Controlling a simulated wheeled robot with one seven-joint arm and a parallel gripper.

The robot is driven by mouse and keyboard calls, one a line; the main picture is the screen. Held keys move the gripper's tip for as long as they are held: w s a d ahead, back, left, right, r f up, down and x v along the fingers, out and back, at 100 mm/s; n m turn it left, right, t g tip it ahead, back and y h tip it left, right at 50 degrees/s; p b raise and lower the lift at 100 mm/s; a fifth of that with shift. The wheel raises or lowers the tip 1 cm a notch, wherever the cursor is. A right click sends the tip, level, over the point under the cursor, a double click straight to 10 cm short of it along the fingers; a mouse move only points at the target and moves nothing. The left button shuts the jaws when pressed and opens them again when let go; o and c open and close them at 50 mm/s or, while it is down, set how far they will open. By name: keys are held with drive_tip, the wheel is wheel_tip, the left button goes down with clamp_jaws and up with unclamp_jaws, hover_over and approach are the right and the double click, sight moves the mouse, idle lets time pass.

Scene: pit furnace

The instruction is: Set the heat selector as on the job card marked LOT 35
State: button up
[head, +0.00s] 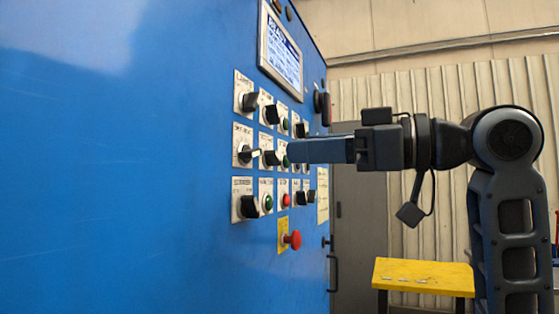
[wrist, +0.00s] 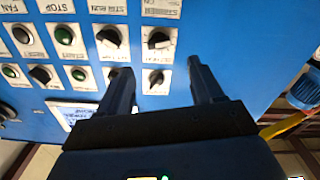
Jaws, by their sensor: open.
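A blue control panel (head: 130,150) carries rows of black selector knobs on white plates. The plate lettering is too small or blurred to tell which is the heat selector. My gripper (head: 291,151) points at the middle row, apart from the panel. In the wrist view, which is turned over, my open gripper (wrist: 157,69) has nothing between its fingers. A middle-row selector (wrist: 160,40) with a pale pointer shows just beyond the fingertips, and an upper-row selector (wrist: 154,78) between them. A pale paper (head: 322,195) is at the panel's far edge; no LOT 35 marking is readable.
A display screen (head: 280,50) sits above the knobs. A red mushroom button (head: 293,239) on a yellow plate sticks out below them. Green and red push buttons sit among the selectors. A yellow-topped stand (head: 422,275) is at lower right. Air before the panel is clear.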

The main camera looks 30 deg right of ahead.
sight(257, 150)
drive_tip(key=shift+p+x, duration=0.45)
drive_tip(key=shift+x, duration=3.4)
drive_tip(key=shift+r, duration=0.1)
drive_tip(key=c, duration=1.1)
